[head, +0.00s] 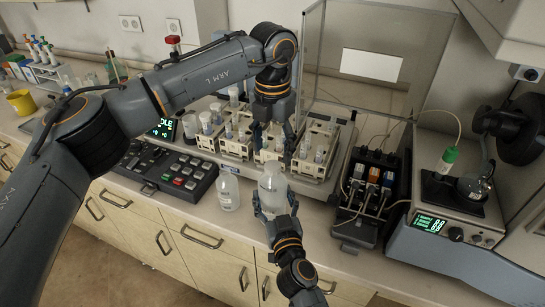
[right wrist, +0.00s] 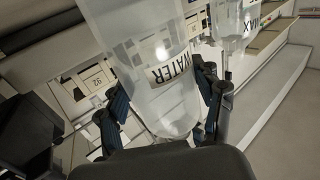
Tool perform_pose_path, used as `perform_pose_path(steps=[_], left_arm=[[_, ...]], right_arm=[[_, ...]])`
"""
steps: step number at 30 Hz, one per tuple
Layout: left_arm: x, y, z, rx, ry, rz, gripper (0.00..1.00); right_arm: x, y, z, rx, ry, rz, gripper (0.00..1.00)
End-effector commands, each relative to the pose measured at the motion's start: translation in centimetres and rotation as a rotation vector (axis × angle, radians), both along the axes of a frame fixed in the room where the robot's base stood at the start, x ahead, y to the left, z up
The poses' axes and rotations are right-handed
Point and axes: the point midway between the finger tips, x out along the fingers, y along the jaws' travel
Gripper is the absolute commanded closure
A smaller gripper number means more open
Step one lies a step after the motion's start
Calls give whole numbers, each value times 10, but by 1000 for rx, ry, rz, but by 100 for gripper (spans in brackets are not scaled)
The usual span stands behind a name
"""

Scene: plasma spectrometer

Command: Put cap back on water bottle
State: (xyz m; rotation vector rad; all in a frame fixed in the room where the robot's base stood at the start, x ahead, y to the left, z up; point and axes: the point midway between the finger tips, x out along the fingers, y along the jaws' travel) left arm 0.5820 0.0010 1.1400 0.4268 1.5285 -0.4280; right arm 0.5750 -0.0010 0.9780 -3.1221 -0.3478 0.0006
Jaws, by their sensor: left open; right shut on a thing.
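The clear water bottle (head: 272,187) stands out at the front of the counter, and its WATER label shows in the right wrist view (right wrist: 165,85). My right gripper (head: 275,211) is shut around the bottle's lower part, with one finger on each side. My left gripper (head: 272,150) points down just above the bottle's top, fingers apart. I cannot make out a cap on the bottle or between the left fingers; the bottle's mouth is hard to see here. The bottle looks about upright in the head view.
A second clear bottle (head: 228,193) stands just left of the water bottle. Vial racks (head: 236,146) stand behind. A keypad panel (head: 172,168) lies to the left, a dark pump unit (head: 368,193) and a bench instrument (head: 452,235) to the right. A clear hood panel (head: 370,65) rises behind.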

Motion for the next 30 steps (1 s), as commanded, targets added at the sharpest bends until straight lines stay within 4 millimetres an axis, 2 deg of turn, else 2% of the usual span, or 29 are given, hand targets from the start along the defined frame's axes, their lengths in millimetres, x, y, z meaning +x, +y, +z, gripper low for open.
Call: perform_pose_path(steps=[3,9,15,23,24,27,30], left_arm=[[1,-1,29,-1,-4,0,40],[0,0,64,0,-2,-1,40],[0,0,78,1,-1,-1,40],[0,0,79,1,1,-1,40],[0,0,79,1,1,-1,40],[0,0,79,1,1,-1,40],[0,0,79,1,1,-1,40]], right_arm=[[0,0,0,0,1,0,100],[0,0,0,0,0,0,100],[0,0,0,0,0,0,100],[0,0,0,0,0,0,100],[0,0,0,0,0,0,29],[0,0,0,0,0,0,9],[0,0,0,0,0,0,7]])
